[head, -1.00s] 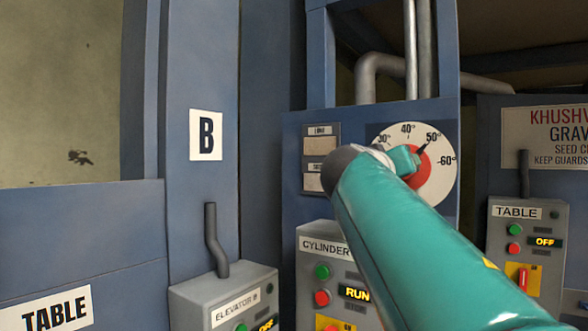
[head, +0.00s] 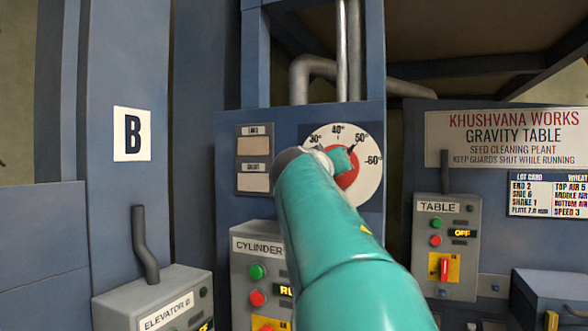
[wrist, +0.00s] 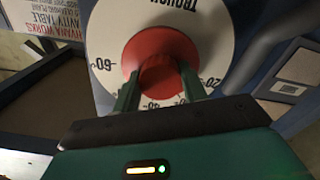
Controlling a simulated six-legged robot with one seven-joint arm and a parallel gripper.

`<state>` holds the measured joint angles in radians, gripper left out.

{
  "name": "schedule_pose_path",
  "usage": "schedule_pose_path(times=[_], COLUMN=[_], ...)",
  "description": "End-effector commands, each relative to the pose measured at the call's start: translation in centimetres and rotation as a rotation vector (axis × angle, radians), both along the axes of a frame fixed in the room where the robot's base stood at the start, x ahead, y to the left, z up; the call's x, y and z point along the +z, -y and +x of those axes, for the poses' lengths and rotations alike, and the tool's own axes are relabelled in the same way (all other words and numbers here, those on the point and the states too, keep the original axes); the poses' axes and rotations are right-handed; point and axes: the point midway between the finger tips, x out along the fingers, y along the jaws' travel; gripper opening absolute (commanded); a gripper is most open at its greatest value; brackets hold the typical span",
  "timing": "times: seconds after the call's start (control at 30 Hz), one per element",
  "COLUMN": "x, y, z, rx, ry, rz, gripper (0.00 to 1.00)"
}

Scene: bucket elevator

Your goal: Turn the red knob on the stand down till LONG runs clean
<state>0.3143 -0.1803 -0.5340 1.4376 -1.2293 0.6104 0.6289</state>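The red knob (head: 347,176) sits on a white dial (head: 371,184) marked in degrees, on a blue stand. In the head view its dark pointer is near 50°. The knob (wrist: 160,56) also shows in the wrist view, on the dial (wrist: 213,33), which appears upside down with its label partly cut off. My gripper (wrist: 160,80) has one finger on each side of the knob's middle. Whether the fingers touch it is not clear. In the head view my gripper (head: 342,160) covers the knob's left part. No label LONG is readable.
A CYLINDER control box (head: 250,285) stands below the dial, partly behind my arm. An ELEVATOR box (head: 150,297) is at lower left. A TABLE box (head: 445,270) reading OFF is at right, under a GRAVITY TABLE sign (head: 513,138). Two small plates (head: 254,146) are left of the dial.

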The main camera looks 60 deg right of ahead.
Motion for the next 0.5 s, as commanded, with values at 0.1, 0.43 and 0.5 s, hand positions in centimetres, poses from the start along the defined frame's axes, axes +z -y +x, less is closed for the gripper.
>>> schedule_pose_path(times=[0.1,0.43,0.5], x=[-0.02,0.00,0.03], y=[-0.01,-0.03,-0.04], z=[0.01,-0.01,-0.02], rx=[0.000,0.000,0.000], ry=[-0.004,-0.107,-0.150], rz=[-0.001,-0.017,-0.024], gripper=[0.20,0.20,0.20])
